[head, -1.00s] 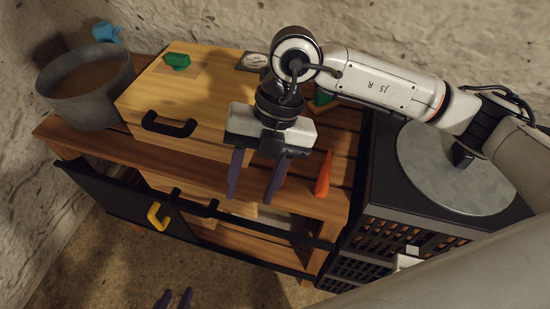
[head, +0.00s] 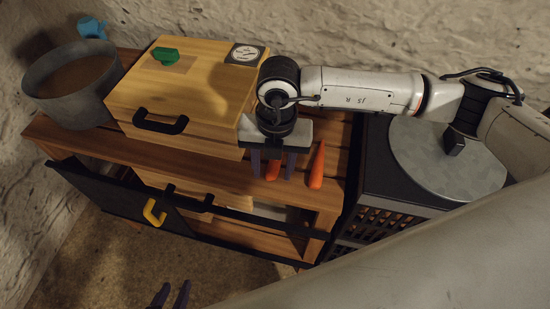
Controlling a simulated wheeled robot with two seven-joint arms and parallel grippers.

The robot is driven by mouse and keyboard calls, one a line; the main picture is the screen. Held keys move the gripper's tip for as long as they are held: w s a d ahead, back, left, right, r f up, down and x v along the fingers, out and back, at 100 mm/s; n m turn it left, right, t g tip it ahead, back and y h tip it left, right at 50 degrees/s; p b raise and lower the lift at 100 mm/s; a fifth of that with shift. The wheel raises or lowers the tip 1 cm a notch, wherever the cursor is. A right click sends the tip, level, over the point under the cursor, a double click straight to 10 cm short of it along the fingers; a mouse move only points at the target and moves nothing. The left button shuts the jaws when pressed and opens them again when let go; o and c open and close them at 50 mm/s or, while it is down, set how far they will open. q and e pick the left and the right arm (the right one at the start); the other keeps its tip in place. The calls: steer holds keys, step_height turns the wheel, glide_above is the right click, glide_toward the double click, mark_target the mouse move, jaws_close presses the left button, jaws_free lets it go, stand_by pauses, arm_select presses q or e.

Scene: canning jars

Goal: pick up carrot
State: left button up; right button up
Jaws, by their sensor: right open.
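A second orange carrot (head: 317,167) lies just right of the right gripper, on the wooden slatted top. My right gripper is open and points down over the shelf's front part; I cannot tell whether its fingers touch the first carrot. My left gripper (head: 171,294) shows only its fingertips at the bottom edge, apart and with nothing between them, over the floor.
A wooden box (head: 190,85) with a black handle stands left of the right gripper, a green piece (head: 166,56) on its lid. A grey pot (head: 74,92) is at far left. A black unit (head: 372,165) with a round grey plate (head: 440,165) stands right.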

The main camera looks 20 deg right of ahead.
steer(key=shift+f, duration=0.35)
steer(key=c, duration=0.9)
